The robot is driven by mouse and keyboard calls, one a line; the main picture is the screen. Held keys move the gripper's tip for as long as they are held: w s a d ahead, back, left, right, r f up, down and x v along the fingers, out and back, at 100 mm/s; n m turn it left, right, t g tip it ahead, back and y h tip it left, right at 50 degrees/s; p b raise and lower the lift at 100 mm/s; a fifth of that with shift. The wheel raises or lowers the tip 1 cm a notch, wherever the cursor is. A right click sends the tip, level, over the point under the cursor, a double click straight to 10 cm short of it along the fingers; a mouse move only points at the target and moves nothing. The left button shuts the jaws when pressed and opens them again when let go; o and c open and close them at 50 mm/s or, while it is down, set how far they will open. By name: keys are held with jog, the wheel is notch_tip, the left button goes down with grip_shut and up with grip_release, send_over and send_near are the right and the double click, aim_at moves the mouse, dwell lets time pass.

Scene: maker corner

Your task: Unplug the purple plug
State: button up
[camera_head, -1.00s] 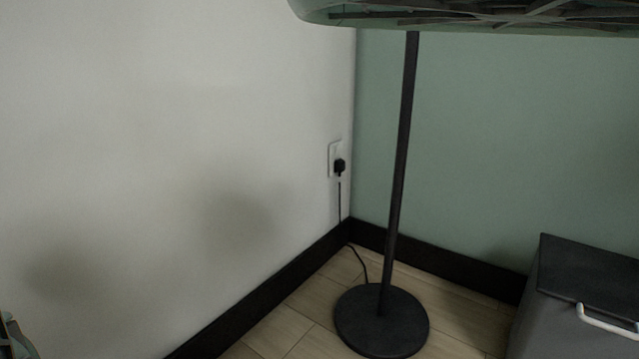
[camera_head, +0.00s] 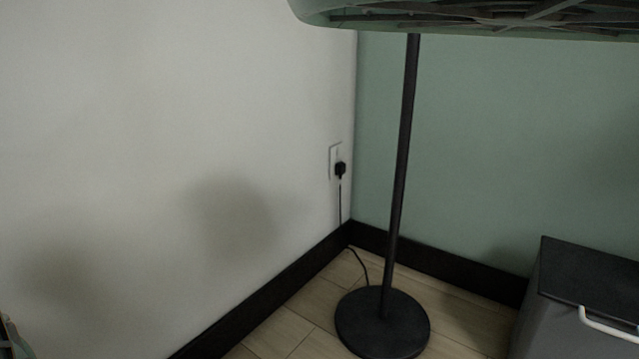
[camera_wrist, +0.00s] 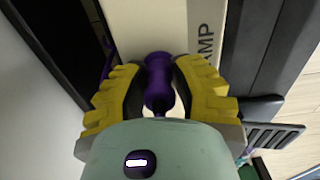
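In the wrist view, the purple plug (camera_wrist: 158,78) stands between the two yellow fingers of my gripper (camera_wrist: 160,87). The dark inner pads press against its narrow middle from both sides, so my gripper looks shut on it. The plug's far end lies against a cream surface marked "AMP" (camera_wrist: 180,25); I cannot tell whether it is seated in a socket. The purple plug and my gripper are not seen in the head view.
The head view shows a black plug (camera_head: 340,170) in a white wall outlet (camera_head: 334,150), a floor lamp's black pole (camera_head: 402,150) and round base (camera_head: 382,325), and a grey box (camera_head: 590,270) at right. Dark edges (camera_wrist: 255,50) flank the cream surface.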

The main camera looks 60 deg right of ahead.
grip_shut()
jog(key=shift+r, duration=0.1)
jog(key=shift+r+p, duration=2.8)
jog(key=shift+r, duration=0.15)
